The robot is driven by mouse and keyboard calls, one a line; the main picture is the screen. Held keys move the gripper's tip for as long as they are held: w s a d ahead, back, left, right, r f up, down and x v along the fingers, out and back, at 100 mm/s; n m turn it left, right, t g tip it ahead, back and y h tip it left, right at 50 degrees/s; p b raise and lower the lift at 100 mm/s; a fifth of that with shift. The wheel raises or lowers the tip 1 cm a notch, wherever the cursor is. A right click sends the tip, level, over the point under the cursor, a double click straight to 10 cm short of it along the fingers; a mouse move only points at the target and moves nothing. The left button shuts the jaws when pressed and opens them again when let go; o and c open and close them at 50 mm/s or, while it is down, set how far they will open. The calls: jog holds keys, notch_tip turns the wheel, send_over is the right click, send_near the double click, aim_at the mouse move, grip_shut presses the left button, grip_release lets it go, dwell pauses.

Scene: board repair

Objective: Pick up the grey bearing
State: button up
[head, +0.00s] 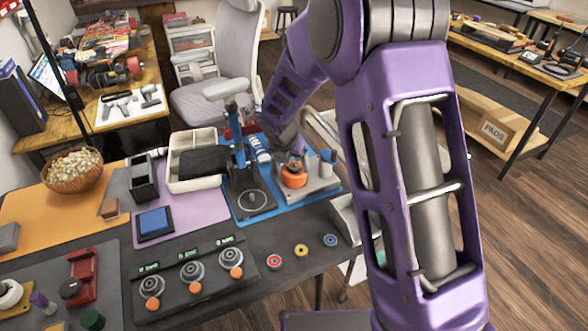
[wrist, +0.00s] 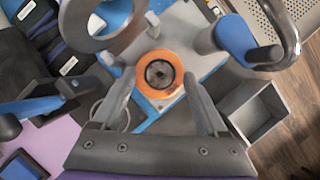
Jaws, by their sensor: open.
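An orange wheel (wrist: 174,61) sits on a grey block on the blue mat, and it also shows in the head view (head: 294,180). A dark grey round part (wrist: 158,74), which looks like a bearing, sits in the wheel's centre; I cannot tell for sure that it is the grey bearing. My gripper (wrist: 157,88) is open above the wheel, its fingers apart on either side of it in the wrist view. In the head view my gripper (head: 288,150) is partly hidden by my arm.
A black and blue press (head: 243,170) stands left of the wheel. A blue-topped post (wrist: 245,38) and an open grey bin (wrist: 255,112) are on the right. Red (head: 274,262), yellow (head: 301,250) and blue (head: 330,240) small discs lie along the bench's front.

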aim_at(293, 168)
jog(key=shift+s+f, duration=0.1)
grip_shut()
notch_tip(293, 168, up, 10)
jog(key=p, duration=0.2)
jog(key=shift+p, duration=0.4)
